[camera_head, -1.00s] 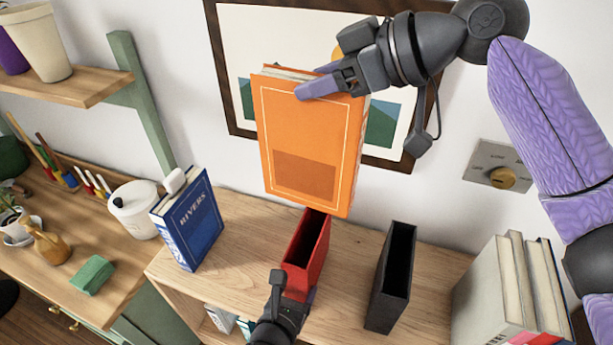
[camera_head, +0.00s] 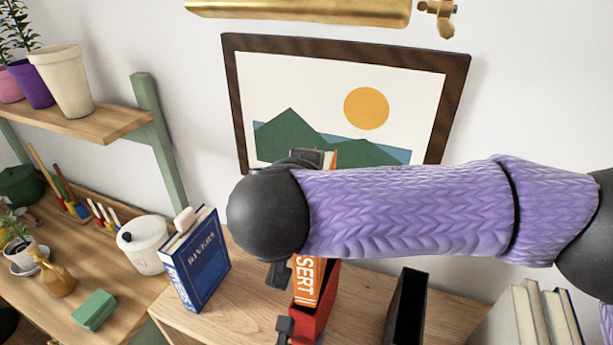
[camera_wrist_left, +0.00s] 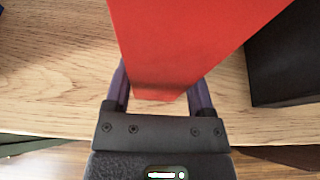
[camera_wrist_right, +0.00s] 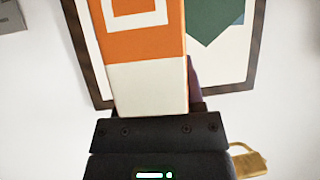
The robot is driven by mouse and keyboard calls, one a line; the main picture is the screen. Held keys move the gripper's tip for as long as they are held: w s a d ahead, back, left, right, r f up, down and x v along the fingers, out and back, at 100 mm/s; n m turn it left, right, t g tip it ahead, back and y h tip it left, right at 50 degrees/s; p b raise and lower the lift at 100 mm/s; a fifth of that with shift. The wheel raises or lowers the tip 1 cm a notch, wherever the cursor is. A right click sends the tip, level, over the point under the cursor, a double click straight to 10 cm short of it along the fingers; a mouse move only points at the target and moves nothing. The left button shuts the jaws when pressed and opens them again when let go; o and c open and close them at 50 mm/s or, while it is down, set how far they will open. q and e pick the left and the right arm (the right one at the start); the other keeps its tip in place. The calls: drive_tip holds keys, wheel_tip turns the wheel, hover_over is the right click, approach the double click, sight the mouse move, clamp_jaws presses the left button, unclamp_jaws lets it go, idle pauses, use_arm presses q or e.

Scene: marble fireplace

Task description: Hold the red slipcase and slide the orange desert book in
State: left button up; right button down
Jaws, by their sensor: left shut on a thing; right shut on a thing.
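The red slipcase (camera_head: 316,318) stands upright on the wooden shelf top, mouth up. My left gripper (camera_wrist_left: 160,92) is shut on its sides; in the head view only a dark part of this gripper shows at the lower edge. The orange desert book (camera_head: 305,281) is upright at the slipcase mouth, spine letters "SERT" showing. I cannot tell whether its lower end is inside. My right arm hides most of the book and the right gripper's fingers in the head view. In the right wrist view, my right gripper (camera_wrist_right: 150,102) is shut on the book's end (camera_wrist_right: 148,88).
A black slipcase (camera_head: 407,308) stands empty to the right, with pale books (camera_head: 535,315) beyond. A blue "Rivers" book (camera_head: 196,262) stands to the left, near a white lidded pot (camera_head: 142,246). A framed picture (camera_head: 237,100) hangs on the wall behind.

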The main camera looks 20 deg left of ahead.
drive_tip(key=shift+w+d+r+m+h, duration=0.25)
drive_tip(key=shift+r+m+h, duration=0.2)
drive_tip(key=shift+m+h, duration=0.35)
drive_tip(key=shift+f, duration=1.05)
drive_tip(key=shift+s, duration=0.1)
drive_tip(key=shift+f, duration=6.6)
drive_tip(key=shift+c, duration=0.6)
unclamp_jaws()
